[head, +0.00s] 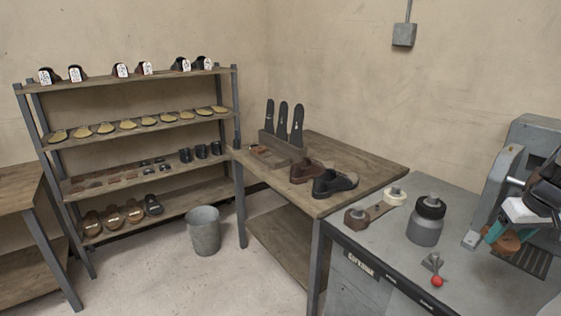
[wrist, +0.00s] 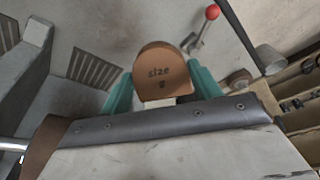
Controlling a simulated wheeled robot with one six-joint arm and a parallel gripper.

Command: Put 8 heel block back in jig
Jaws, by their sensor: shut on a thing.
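The heel block (wrist: 162,75) is a brown, round-topped piece. Its face is marked "size" with a digit that looks like 8. My gripper (wrist: 162,92) is shut on it, with a teal finger on each side. In the head view, my gripper (head: 497,232) and the block (head: 508,244) are at the right, above the grey bench and in front of the grey machine. I cannot single out the jig for certain. A wooden rack (head: 283,147) with three upright dark sole-shaped boards stands on the wooden table, with small brown pieces beside it.
The grey bench (head: 400,275) carries a black-topped grey canister (head: 427,222), a brown holder with spools (head: 373,208) and a red-knobbed lever (head: 437,280). Two shoes (head: 335,183) sit on the wooden table (head: 375,170). A bucket (head: 204,230) and a shelf (head: 130,120) stand at left.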

